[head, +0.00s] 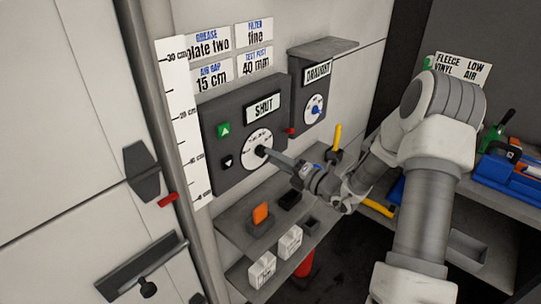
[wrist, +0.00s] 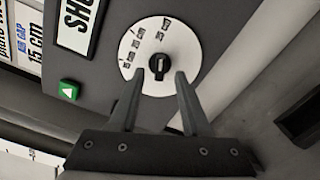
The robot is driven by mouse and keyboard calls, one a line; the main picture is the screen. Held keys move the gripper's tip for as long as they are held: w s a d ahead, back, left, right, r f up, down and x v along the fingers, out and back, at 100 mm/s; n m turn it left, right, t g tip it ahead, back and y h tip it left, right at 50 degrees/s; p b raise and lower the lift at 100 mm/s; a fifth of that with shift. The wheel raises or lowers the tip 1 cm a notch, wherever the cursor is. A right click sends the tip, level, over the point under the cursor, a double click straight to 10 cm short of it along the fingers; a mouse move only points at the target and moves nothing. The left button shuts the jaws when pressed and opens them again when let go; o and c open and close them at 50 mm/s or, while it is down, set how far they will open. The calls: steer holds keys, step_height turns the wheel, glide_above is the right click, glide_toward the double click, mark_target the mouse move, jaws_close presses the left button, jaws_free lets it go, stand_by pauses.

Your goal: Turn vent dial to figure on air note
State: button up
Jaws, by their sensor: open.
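The vent dial (head: 257,150) is a white disc with a black knob, on a dark grey box (head: 222,173) under a sign (head: 263,108) reading SHUT. The knob (wrist: 159,65) has a pale line running roughly up and down in that view. My gripper (wrist: 160,76) is open, its fingertips at either side of the knob's lower part; contact cannot be told. In the head view my gripper (head: 272,154) reaches the dial from the right. The air note (head: 212,77) reads AIR GAP 15 cm.
A green up button (head: 223,130) and a black button sit left of the dial. A second box with a DRAUGHT sign (head: 317,70) and dial (head: 315,106) is to the right. Below, a shelf (head: 240,232) holds an orange block (head: 261,214). A white ruler (head: 183,125) stands left.

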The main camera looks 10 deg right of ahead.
mark_target(262, 152)
steer(key=shift+x, duration=1.1)
jaws_close()
